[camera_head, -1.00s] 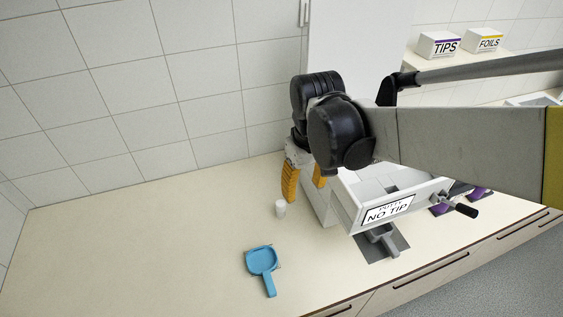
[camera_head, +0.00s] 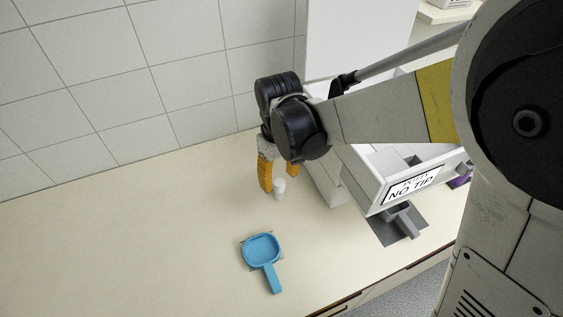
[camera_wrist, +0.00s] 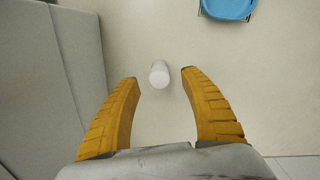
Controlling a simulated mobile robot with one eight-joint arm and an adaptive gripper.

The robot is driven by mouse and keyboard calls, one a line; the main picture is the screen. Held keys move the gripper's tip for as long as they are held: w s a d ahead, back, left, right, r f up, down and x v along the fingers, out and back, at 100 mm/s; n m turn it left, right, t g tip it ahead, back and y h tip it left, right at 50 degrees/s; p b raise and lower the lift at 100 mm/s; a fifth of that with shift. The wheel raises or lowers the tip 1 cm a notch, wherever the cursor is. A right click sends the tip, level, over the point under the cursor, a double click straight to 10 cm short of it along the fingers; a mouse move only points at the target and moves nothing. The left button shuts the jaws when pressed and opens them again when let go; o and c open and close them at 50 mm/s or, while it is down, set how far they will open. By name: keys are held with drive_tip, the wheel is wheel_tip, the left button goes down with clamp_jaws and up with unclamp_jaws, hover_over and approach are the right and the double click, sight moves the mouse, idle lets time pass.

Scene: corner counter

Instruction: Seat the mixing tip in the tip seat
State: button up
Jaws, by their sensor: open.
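A small white cylinder (camera_head: 280,189) stands on the counter; I cannot tell for certain that it is the mixing tip. My gripper (camera_head: 281,180) points down with its orange fingers apart and empty. In the wrist view the cylinder (camera_wrist: 159,75) shows between and slightly beyond the fingertips (camera_wrist: 161,77), touching neither. A white open-topped unit (camera_head: 372,190) carries a label with "NO TIP" (camera_head: 411,186), its upper line unreadable. A grey bracket-like part (camera_head: 402,219) is below the label, on a dark grey plate; whether it is the tip seat is unclear.
A blue pan with a handle (camera_head: 263,252) lies on the counter in front of the cylinder. The white unit is close on the gripper's right. A purple object (camera_head: 460,181) is partly hidden behind my arm. The counter's left side (camera_head: 110,250) is clear.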

sight(279, 182)
drive_tip(key=f+b, duration=0.1)
drive_tip(key=f, duration=0.2)
drive_tip(key=shift+w+f, duration=0.2)
drive_tip(key=shift+r, duration=0.1)
clamp_jaws()
